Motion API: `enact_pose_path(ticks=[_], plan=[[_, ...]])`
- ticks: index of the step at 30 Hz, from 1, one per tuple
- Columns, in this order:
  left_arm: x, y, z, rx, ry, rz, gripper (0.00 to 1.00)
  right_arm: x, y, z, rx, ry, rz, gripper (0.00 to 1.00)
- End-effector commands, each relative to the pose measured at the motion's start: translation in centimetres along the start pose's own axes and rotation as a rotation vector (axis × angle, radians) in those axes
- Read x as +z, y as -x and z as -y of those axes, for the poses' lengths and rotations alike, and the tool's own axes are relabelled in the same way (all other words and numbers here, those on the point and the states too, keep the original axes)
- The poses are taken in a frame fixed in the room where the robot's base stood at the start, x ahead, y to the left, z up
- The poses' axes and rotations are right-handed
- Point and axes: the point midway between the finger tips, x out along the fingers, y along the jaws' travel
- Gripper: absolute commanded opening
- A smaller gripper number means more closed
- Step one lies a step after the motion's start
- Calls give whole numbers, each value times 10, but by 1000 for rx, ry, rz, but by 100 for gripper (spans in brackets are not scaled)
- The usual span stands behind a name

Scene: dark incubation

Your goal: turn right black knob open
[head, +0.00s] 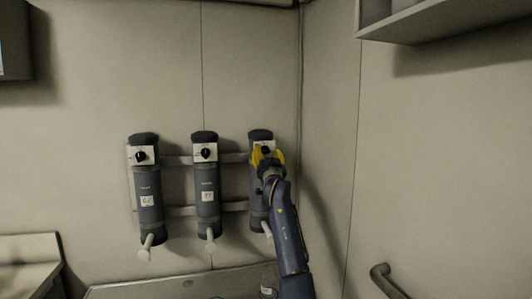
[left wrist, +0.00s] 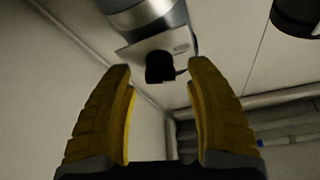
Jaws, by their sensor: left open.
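The right black knob (head: 266,149) sits on a white plate near the top of the rightmost dark cylinder (head: 257,190) on the wall. In the head view the yellow fingers partly cover it. My left gripper (head: 267,158) is in front of that plate. In the left wrist view its two yellow fingers (left wrist: 160,68) are spread wide and hold nothing. The knob (left wrist: 160,67) shows between and beyond the fingertips; I cannot tell whether a finger touches it. My right gripper is in neither view.
Two similar cylinders, the middle one (head: 207,190) and the left one (head: 147,190), stand to the left with their own black knobs. White handles stick out below. A shelf (head: 445,25) hangs at upper right, and a rail (head: 388,280) is at lower right.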

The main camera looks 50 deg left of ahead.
Motion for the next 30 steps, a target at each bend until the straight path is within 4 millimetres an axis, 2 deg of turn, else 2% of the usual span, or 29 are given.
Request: enact_pose_path(ticks=[6, 19, 30], plan=[[0, -14, 0, 0, 0, 1, 54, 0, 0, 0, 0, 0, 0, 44], [0, -17, 0, 0, 0, 0, 55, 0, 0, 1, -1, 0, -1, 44], [0, -17, 0, 0, 0, 0, 12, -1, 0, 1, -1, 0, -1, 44]])
